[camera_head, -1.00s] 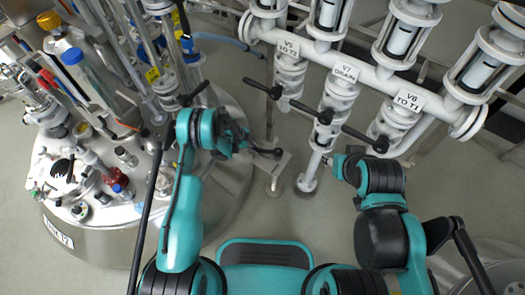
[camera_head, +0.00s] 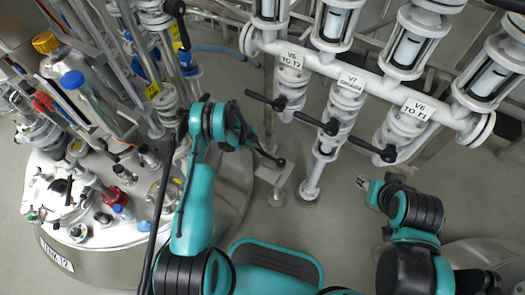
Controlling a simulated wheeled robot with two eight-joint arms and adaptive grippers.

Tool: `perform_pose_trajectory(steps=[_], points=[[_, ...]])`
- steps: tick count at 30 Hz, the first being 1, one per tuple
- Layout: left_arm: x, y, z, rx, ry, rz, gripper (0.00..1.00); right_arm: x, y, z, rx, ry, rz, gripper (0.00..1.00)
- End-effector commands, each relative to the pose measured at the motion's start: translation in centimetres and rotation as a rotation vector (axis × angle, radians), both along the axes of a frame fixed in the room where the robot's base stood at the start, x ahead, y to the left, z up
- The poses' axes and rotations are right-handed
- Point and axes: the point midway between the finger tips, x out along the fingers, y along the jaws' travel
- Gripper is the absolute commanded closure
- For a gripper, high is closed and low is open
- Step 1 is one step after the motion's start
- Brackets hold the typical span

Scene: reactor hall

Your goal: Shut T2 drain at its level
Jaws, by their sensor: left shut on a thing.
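A large steel tank (camera_head: 90,262) with a label that seems to end in T2 or 12 stands at the left. At its right edge a grey valve body (camera_head: 274,174) sits on a thin pole, with a black ball-ended lever (camera_head: 270,157) slanting down to the right. My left gripper (camera_head: 250,143) is at the upper left end of this lever and is shut on it. Its fingers are small and partly hidden by my arm. My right gripper (camera_head: 363,183) is right of the V7 pipe's foot, apart from the levers, and its opening is too small to judge.
A white pipe manifold (camera_head: 385,85) crosses the upper right, with valves labelled V5, V7 and V6 or V8. Bottles and fittings crowd the tank top. Grey floor (camera_head: 330,225) is clear between my arms.

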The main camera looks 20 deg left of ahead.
Motion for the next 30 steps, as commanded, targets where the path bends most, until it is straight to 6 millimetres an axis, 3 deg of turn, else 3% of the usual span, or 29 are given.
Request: perform_pose_trajectory(steps=[8, 9, 11, 22, 30], points=[[0.3, 0.0, 0.1, 0.0, -0.007, 0.001, 1.0, 0.0, 0.0, 0.0, 0.0, 0.0, 0.0, 0.6], [0.3, 0.0, 0.1, 0.0, -0.007, 0.001, 0.7, 0.0, 0.0, 0.0, 0.0, 0.0, 0.0, 0.6], [0.2, 0.0, 0.1, 0.0, -0.007, 0.001, 0.6, 0.0, 0.0, 0.0, 0.0, 0.0, 0.0, 0.6], [0.1, 0.2, 0.6, 0.0, -0.003, 0.0, 0.6, 0.0, 0.0, 0.0, 0.0, 0.0, 0.0, 0.6], [-0.3, 2.3, 5.1, 0.0, -0.002, 0.002, 0.6, 0.0, 0.0, 0.0, 0.0, 0.0, 0.0, 0.6]])
